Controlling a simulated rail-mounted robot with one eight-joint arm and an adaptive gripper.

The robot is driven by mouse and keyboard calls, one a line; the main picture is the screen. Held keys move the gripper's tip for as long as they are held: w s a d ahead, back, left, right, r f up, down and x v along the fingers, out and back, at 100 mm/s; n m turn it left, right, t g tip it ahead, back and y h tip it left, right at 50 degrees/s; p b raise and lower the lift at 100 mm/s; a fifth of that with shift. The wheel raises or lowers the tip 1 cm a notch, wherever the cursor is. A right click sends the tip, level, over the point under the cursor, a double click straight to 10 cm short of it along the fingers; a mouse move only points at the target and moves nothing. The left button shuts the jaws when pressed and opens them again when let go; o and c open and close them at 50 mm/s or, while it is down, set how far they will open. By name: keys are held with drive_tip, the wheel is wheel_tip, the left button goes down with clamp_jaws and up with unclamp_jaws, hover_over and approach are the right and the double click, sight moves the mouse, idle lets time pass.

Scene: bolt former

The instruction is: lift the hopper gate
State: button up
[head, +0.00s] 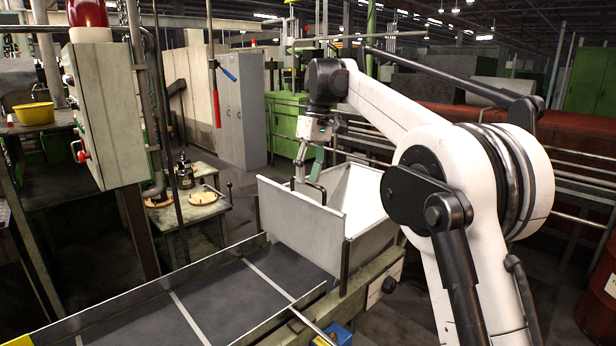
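The white hopper (361,199) stands at the end of the conveyor, in the middle of the head view. Its gate (300,222) is the pale flat panel on the side facing the belt, and its lower edge sits close to the belt. A dark bar handle (322,190) shows at the gate's top edge. My gripper (307,178) points down at that top edge, by the handle. Its two fingers show apart, so it looks open. Whether the fingers touch the handle cannot be made out at this size.
The dark conveyor belt (215,300) with raised side rails runs to the lower left. A control box (105,110) with a red lamp hangs at the left. A small table (190,212) stands behind the belt. Railings (570,178) run behind my arm at right.

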drive_tip(key=shift+f, duration=0.25)
drive_tip(key=shift+c, duration=0.5)
clamp_jaws()
drive_tip(key=shift+r, duration=0.15)
